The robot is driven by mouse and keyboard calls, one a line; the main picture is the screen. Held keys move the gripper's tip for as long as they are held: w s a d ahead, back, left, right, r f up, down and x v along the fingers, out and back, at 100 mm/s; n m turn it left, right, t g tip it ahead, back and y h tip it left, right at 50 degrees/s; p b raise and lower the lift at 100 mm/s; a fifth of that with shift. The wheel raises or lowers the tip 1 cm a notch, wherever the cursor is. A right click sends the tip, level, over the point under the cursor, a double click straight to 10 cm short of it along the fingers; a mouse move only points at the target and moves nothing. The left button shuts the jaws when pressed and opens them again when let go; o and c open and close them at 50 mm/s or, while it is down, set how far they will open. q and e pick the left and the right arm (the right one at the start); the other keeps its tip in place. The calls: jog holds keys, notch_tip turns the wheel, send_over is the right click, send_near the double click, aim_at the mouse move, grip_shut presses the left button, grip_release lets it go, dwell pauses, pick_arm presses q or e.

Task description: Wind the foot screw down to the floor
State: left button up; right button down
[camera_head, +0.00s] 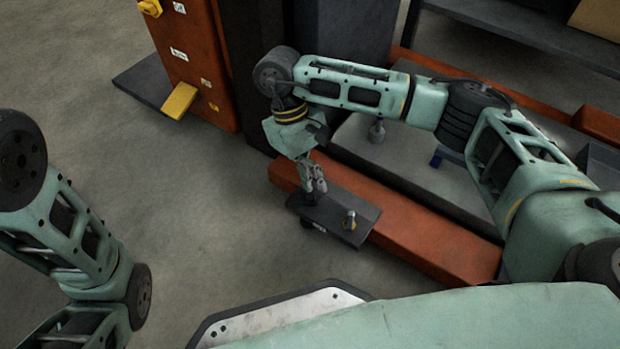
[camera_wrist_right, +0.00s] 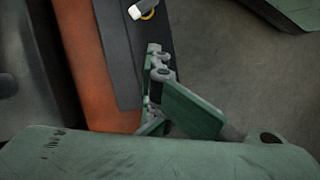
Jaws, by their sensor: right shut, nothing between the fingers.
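A dark flat plate (camera_head: 358,208) juts from the orange beam near the floor. In the right wrist view a pale cylinder with a yellow ring (camera_wrist_right: 143,10) shows at the top edge, beside the dark plate (camera_wrist_right: 118,52). I cannot tell for sure which part is the foot screw. My left gripper is out of view.
The orange beam (camera_head: 430,240) runs along the machine's near side. An orange cabinet (camera_head: 190,50) with a yellow block (camera_head: 179,101) stands at the back left. A dark shelf (camera_head: 520,38) is at the top right. The concrete floor (camera_head: 190,200) left of the plate is clear.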

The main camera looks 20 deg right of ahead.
dwell(0.3)
jog(key=m+y+p, duration=0.1)
jog(key=m, duration=0.2)
jog(key=shift+f+m+y, duration=0.1)
jog(key=shift+m+y, duration=0.2)
jog(key=shift+m, duration=0.5)
jog(key=m+y+p, duration=0.1)
jog(key=m, duration=0.2)
jog(key=shift+p, duration=0.3)
jog(key=shift+f+m+y, duration=0.1)
jog(key=shift+m+y, duration=0.2)
jog(key=shift+m, duration=0.5)
